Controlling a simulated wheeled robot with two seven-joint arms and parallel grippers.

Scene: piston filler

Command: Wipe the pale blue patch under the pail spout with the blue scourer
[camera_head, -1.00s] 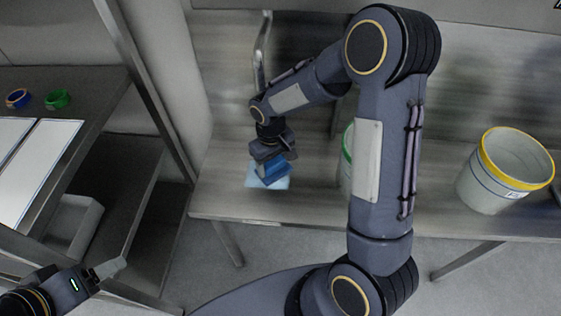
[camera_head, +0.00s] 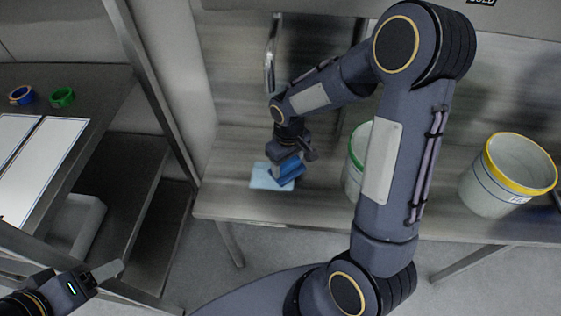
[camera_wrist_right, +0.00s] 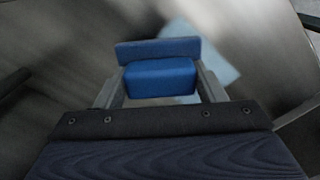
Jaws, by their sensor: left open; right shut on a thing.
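The blue scourer (camera_head: 289,170) is held in my right gripper (camera_head: 286,163), which is shut on it. The scourer also shows between the fingers in the right wrist view (camera_wrist_right: 160,76). The pale blue patch (camera_head: 264,178) lies on the steel bench below the pail spout (camera_head: 270,70). The scourer is over the right part of the patch and hides some of it. Whether it touches the surface I cannot tell. The patch shows behind the scourer in the right wrist view (camera_wrist_right: 212,55). My left gripper (camera_head: 104,272) is open and empty at the lower left.
A green-rimmed pail (camera_head: 354,170) stands on the bench (camera_head: 320,205), partly hidden by my right arm. A yellow-rimmed pail (camera_head: 508,178) stands further right. At left, a dark table (camera_head: 95,85) holds a blue ring (camera_head: 21,95), a green ring (camera_head: 62,97) and white panels.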

